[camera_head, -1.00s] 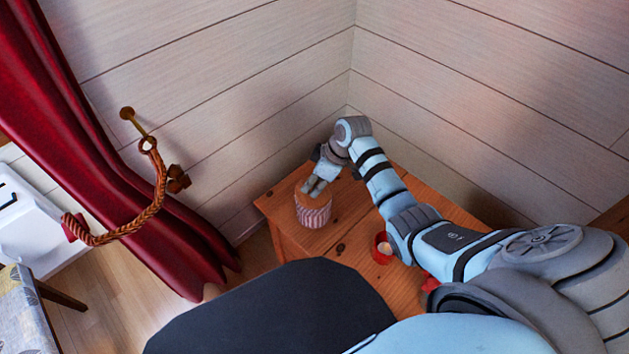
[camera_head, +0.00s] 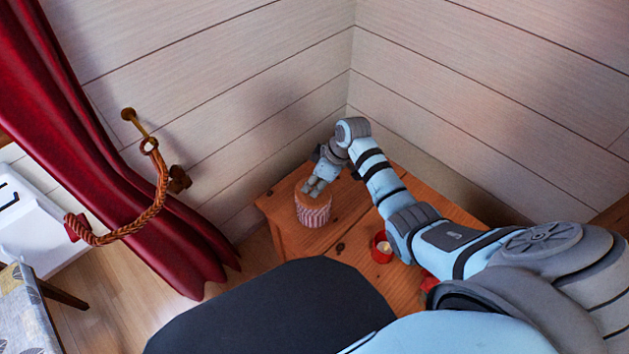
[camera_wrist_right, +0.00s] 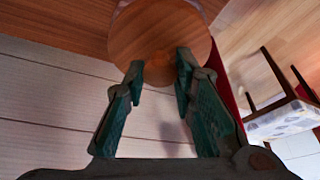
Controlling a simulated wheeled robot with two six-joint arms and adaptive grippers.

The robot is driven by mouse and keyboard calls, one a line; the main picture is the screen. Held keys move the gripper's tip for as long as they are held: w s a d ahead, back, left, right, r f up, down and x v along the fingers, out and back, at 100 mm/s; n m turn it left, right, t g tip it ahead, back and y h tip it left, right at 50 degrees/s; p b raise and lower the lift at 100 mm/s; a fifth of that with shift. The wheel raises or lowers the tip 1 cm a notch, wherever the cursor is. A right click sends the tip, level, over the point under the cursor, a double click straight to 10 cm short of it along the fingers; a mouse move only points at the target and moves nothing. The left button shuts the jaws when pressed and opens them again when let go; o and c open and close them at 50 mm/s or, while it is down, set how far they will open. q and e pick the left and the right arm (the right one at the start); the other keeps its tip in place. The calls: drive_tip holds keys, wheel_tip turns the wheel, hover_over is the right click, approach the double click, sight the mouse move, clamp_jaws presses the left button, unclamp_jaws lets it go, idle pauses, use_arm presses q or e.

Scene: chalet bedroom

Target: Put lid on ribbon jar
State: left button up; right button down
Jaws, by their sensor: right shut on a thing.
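The ribbon jar (camera_head: 313,216), with pink and white stripes, stands upright near the left end of the wooden table. A round wooden lid (camera_head: 302,194) is at its top; it also shows as a wooden disc in the right wrist view (camera_wrist_right: 160,38). My right gripper (camera_head: 317,187) is over the lid, its fingers pointing down to it and shut on it. In the right wrist view the fingertips (camera_wrist_right: 162,68) reach the lid's near part. Whether the lid is fully seated on the rim cannot be told. My left gripper is not in view.
A red candle holder (camera_head: 382,248) stands on the wooden table (camera_head: 352,219), near my right forearm. A red object (camera_head: 428,282) is partly hidden by my arm. Plank walls (camera_head: 280,120) rise behind the table, and a red curtain (camera_head: 120,190) hangs at left.

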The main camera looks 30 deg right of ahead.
idle(0.7)
drive_tip(key=shift+f+p, duration=0.1)
drive_tip(key=shift+p, duration=0.3)
drive_tip(key=c, duration=1.2)
unclamp_jaws()
drive_tip(key=shift+c, duration=0.2)
drive_tip(key=shift+o, duration=0.6)
drive_tip(key=o, duration=0.4)
drive_tip(key=shift+c, duration=0.2)
